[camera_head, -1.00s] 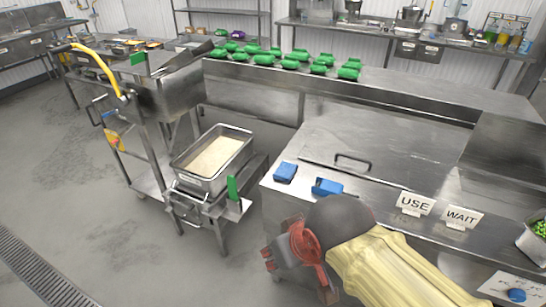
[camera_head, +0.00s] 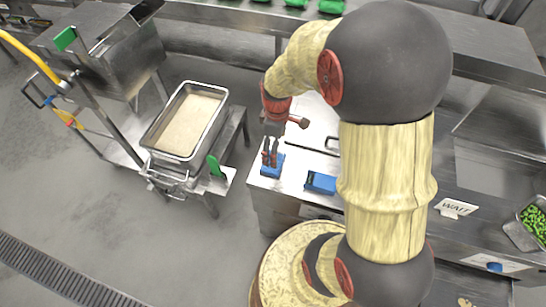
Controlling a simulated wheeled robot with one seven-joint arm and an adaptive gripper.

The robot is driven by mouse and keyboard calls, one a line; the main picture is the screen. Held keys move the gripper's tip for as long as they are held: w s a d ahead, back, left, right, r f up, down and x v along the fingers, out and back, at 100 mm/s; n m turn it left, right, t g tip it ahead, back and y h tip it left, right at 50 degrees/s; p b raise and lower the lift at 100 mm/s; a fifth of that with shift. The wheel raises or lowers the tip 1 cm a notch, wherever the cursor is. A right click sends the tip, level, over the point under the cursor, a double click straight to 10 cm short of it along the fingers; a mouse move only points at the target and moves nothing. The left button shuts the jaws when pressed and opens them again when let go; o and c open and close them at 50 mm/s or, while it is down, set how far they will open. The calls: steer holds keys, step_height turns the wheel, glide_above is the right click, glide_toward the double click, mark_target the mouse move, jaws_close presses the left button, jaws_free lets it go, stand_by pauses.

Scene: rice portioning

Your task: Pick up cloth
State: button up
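Two folded blue cloths lie on the steel counter near its left edge. The left cloth (camera_head: 273,171) sits at the corner, and the right cloth (camera_head: 321,183) lies a little apart from it. My gripper (camera_head: 270,163) points down over the left cloth. Its two red fingers look slightly apart, with the tips at the cloth's upper side. I cannot tell whether the tips touch the cloth. My arm hides much of the counter to the right.
A cart with a deep steel pan (camera_head: 190,122) of pale rice stands left of the counter, with a green handle (camera_head: 215,166) beside it. A WAIT sign (camera_head: 457,206) and a pan of green pieces (camera_head: 536,220) are at the right.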

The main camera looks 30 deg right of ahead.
mark_target(267, 171)
steer(key=shift+o, duration=0.8)
step_height(267, 171, down, 3)
steer(key=shift+r+b, duration=0.15)
steer(key=shift+b, duration=0.2)
steer(key=shift+w+a+f+b, duration=0.1)
steer(key=shift+f+b, duration=0.25)
steer(key=shift+f, duration=1)
steer(key=shift+w+f+b, duration=0.1)
steer(key=shift+f+b, duration=0.25)
steer(key=shift+f, duration=0.95)
steer(key=shift+c, duration=1.4)
steer(key=c, duration=0.8)
steer(key=shift+c, duration=0.3)
steer(key=shift+r, duration=0.15)
